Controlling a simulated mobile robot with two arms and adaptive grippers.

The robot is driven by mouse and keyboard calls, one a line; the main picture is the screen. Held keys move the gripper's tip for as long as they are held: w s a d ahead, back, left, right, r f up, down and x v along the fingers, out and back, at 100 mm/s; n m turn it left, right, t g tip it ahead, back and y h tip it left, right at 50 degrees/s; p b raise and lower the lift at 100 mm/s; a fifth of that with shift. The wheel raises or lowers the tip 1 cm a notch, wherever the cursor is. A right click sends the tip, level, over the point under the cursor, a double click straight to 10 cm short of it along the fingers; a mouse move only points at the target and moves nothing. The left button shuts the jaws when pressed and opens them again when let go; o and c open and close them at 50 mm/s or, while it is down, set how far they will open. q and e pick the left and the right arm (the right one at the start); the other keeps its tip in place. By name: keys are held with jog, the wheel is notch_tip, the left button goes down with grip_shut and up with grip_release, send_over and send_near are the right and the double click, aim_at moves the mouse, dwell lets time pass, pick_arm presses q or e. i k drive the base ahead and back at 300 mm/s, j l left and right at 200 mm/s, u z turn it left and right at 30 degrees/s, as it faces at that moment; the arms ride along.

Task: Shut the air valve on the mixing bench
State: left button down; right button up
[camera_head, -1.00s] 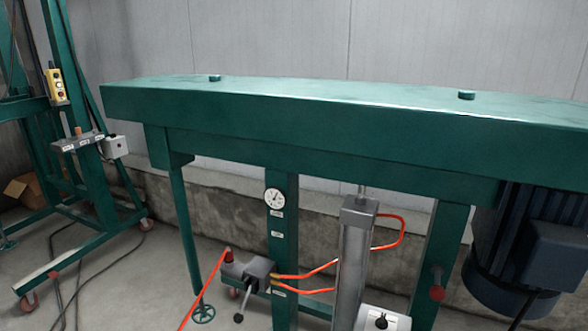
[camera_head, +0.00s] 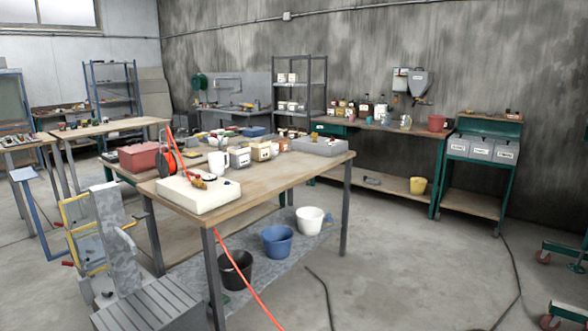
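A wooden-topped bench (camera_head: 300,170) with grey legs stands in the middle of the head view. A thick white block (camera_head: 198,194) lies on its near left corner. A small yellow and red fitting (camera_head: 203,180), which looks like the air valve, is on top of the block. It is too small to tell whether its handle is open or shut. An orange hose (camera_head: 178,152) runs down to the fitting, and more orange hose (camera_head: 238,272) hangs below the bench's near edge to the floor. Neither of my grippers is in view.
Cups and tubs (camera_head: 262,151) and a grey tray (camera_head: 318,146) crowd the bench top. A grey slatted object (camera_head: 150,306) and a yellow frame (camera_head: 84,244) stand at the lower left. Floor (camera_head: 400,260) to the right is mostly open, with dark cables.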

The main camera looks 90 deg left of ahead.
aim_at(193, 174)
jog(key=u, duration=2)
jog(key=i+j+u, duration=0.15)
jog(key=j+u, duration=0.2)
jog(key=i+j+u, duration=0.2)
jog(key=j+u, duration=0.2)
jog(key=i+j+u, duration=0.35)
jog(key=i+j, duration=0.25)
jog(key=j, duration=0.15)
jog(key=i+l, duration=0.35)
jog(key=i, duration=0.15)
jog(key=i+l, duration=0.3)
jog(key=i, duration=0.2)
